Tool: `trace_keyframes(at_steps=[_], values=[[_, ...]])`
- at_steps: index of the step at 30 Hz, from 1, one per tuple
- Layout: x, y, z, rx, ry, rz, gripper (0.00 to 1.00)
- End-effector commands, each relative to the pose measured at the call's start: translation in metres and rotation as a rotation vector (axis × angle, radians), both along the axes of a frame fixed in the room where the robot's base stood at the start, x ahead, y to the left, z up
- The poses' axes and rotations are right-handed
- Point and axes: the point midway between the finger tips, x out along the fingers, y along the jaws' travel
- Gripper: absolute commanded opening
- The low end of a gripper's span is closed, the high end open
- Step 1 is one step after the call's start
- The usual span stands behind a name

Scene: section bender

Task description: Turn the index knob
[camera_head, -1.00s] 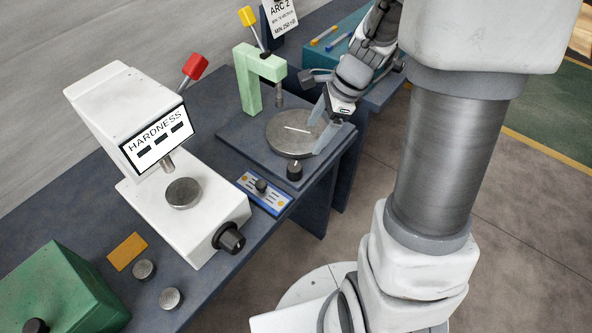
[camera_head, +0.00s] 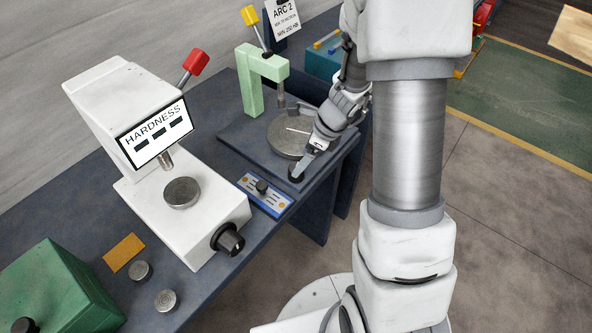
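A small black knob (camera_head: 295,175) sits at the front corner of the dark base plate (camera_head: 235,135), beside a round grey disc (camera_head: 283,139) with a pale line on it. My gripper (camera_head: 302,166) comes down from the upper right over the disc's right edge. One light finger reaches the knob and partly covers it. The other finger is not clearly visible, so I cannot tell whether the gripper is shut on the knob. A second black knob (camera_head: 262,187) stands on a blue panel just to the left and is uncovered.
A light green post frame (camera_head: 249,85) with a yellow-topped lever (camera_head: 250,15) stands behind the disc. A white hardness tester (camera_head: 170,215) with a red-topped lever (camera_head: 196,61) fills the left side. A green box (camera_head: 50,285) is at lower left.

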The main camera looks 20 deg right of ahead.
Motion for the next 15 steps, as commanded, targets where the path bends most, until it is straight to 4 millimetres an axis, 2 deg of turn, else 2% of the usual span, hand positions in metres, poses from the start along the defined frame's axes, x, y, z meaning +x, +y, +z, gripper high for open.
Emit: trace_keyframes(at_steps=[1,6,15], values=[[0.002,0.003,-0.013,0.001,0.003,0.0,0.82],[0.008,0.012,-0.036,0.001,0.001,0.0,0.82],[0.011,0.016,-0.047,0.0,-0.002,0.001,0.82]])
